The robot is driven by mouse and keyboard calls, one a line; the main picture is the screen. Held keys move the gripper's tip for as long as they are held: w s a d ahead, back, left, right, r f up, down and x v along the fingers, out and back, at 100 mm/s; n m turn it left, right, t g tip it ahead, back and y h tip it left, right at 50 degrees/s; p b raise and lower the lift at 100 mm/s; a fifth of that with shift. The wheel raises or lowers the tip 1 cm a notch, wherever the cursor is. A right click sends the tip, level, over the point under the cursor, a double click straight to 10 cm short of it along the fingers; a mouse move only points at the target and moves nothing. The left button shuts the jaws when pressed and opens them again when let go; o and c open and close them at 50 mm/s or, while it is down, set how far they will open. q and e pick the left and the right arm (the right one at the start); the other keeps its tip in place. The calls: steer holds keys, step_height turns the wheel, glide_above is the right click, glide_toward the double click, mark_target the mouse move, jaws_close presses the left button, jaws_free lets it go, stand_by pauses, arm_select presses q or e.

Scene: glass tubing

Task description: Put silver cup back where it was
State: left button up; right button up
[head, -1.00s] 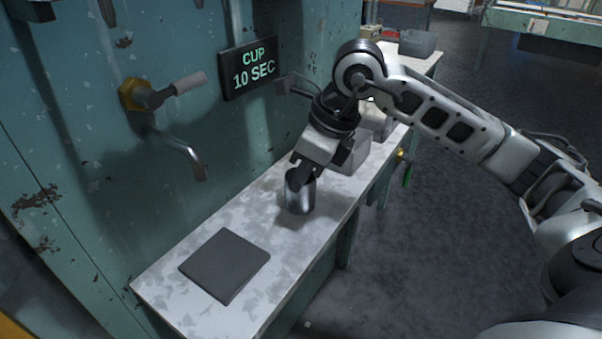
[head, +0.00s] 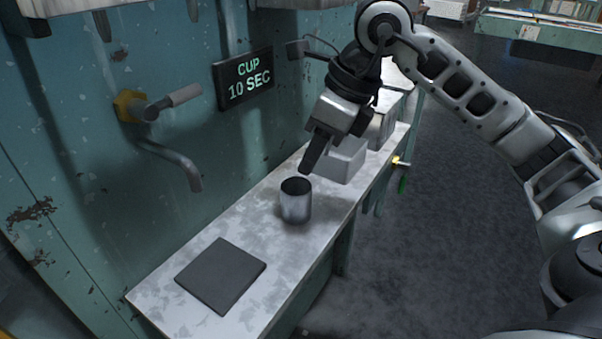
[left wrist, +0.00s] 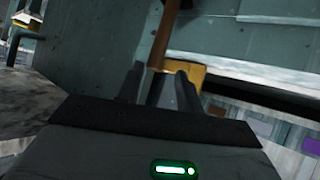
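The silver cup (head: 296,203) stands upright on the narrow pale bench, between the dark square pad and a grey box. Nothing is holding it. My right gripper (head: 309,166) is just above and behind the cup, apart from it, with a dark finger pointing down. Its fingers overlap in this view, so its opening is unclear.
The dark square pad (head: 221,275) lies at the bench's near end. A bent tap (head: 175,160) juts from the teal wall, beside a sign (head: 243,78) reading "CUP 10 SEC". A grey box (head: 343,160) stands behind the cup. The bench between pad and cup is clear.

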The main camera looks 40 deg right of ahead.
steer(key=v, duration=0.5)
stand_by(0.5)
